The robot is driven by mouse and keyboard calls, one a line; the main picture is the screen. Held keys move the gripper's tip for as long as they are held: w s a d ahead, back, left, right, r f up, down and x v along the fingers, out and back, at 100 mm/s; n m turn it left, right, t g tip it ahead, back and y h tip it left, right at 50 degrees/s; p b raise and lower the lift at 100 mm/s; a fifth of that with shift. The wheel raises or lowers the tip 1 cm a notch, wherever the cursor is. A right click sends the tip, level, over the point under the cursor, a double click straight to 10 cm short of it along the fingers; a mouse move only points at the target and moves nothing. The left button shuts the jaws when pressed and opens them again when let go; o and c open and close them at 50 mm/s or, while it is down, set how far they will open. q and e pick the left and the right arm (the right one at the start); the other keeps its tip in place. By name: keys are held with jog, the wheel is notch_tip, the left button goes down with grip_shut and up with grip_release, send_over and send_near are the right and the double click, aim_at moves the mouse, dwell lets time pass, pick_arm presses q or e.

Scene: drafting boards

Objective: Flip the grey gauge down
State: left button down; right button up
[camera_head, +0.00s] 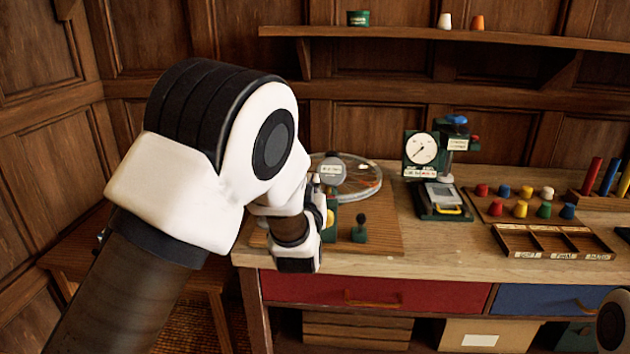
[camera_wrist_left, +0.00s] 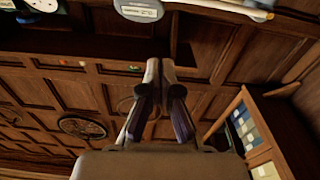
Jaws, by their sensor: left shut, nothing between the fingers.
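The grey gauge (camera_head: 334,174) is a round grey disc with a white label. It stands upright near the left end of the bench, above a green stand (camera_head: 329,230) that my left wrist partly covers. A grey, labelled piece, apparently the gauge, is cut off by the top edge of the left wrist view (camera_wrist_left: 139,11). My left gripper (camera_head: 318,195) is just left of the gauge and mostly hidden by its own wrist. In the left wrist view its fingers (camera_wrist_left: 160,72) are shut with nothing between them. I cannot tell whether they touch the gauge. My right gripper is out of view.
A spoked wheel (camera_head: 367,183) stands behind the gauge, and a small green block with a dark knob (camera_head: 360,229) is to its right. Farther right are a dial gauge stand (camera_head: 421,150), several coloured pegs and a compartment tray (camera_head: 556,241). A shelf (camera_head: 440,36) runs above.

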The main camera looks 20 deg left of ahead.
pick_arm(q)
jog(key=s+a+f+g+h, duration=0.1)
jog(key=s+f+g, duration=0.2)
jog(key=s+f, duration=0.55)
jog(key=s+a+f+g, duration=0.2)
jog(key=s+f+g, duration=0.1)
jog(key=f, duration=1.1)
jog(key=s+a+f+g+h, duration=0.1)
jog(key=s+f+g, duration=0.2)
jog(key=s+f, duration=0.55)
jog(key=s+d+f+m+g+h, duration=0.1)
jog(key=s+f+g, duration=0.3)
jog(key=s, duration=0.8)
jog(key=s+d+f+m+g+h, duration=0.1)
jog(key=s+f+m+g, duration=0.1)
jog(key=s+f+g, duration=0.3)
jog(key=s+f, duration=0.4)
jog(key=s, duration=0.3)
jog(key=shift+d+h, duration=0.35)
jog(key=shift+h, duration=0.05)
